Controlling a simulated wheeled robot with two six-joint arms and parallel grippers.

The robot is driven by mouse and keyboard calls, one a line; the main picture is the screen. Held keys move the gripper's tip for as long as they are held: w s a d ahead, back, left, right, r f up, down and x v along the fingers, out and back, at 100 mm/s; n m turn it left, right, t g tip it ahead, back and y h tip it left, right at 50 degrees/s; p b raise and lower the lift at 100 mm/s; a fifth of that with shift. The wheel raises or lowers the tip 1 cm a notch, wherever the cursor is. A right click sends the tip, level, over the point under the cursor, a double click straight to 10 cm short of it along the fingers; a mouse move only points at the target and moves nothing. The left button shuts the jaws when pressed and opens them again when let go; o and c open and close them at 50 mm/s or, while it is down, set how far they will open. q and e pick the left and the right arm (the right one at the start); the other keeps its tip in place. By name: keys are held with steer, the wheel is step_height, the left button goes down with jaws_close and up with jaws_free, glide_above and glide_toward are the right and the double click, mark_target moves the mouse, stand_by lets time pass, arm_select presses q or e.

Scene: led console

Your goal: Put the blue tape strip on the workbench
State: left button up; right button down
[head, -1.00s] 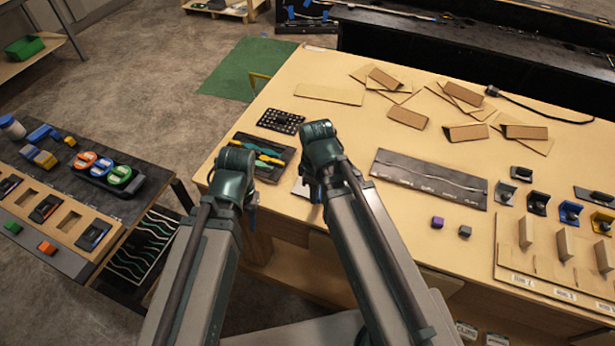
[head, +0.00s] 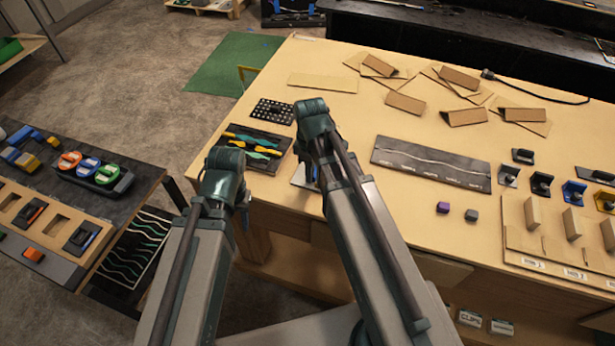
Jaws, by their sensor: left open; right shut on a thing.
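The workbench (head: 345,110) is a pale wooden table filling the middle and right of the head view. My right gripper (head: 312,176) is over its near left edge, largely hidden behind its own wrist. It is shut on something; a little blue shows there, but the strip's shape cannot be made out. A pale and blue piece (head: 298,178) shows beside it at the bench edge. My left gripper (head: 243,200) is open, left of the bench's near corner, its fingers mostly hidden by the wrist.
A tray with yellow and teal tools (head: 256,150), a black perforated plate (head: 272,111), and a dark cable board (head: 432,162) lie on the bench. Cardboard pieces (head: 460,78) lie at the back. A dark side table (head: 140,180) stands left. Bare wood lies between plate and cardboard.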

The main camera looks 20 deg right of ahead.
steer(key=shift+d, duration=0.1)
steer(key=shift+f, duration=0.1)
steer(key=c, duration=1)
jaws_free()
steer(key=shift+c, duration=0.2)
step_height(320, 180, up, 12)
steer(key=r+p, duration=0.1)
steer(key=p, duration=1.1)
steer(key=s+a+m+h, duration=0.1)
steer(key=s+a+m, duration=0.6)
steer(key=s+a, duration=0.3)
steer(key=shift+s+f+m, duration=0.25)
steer(key=shift+m, duration=0.05)
steer(key=shift+a+f, duration=0.1)
steer(key=shift+f, duration=0.05)
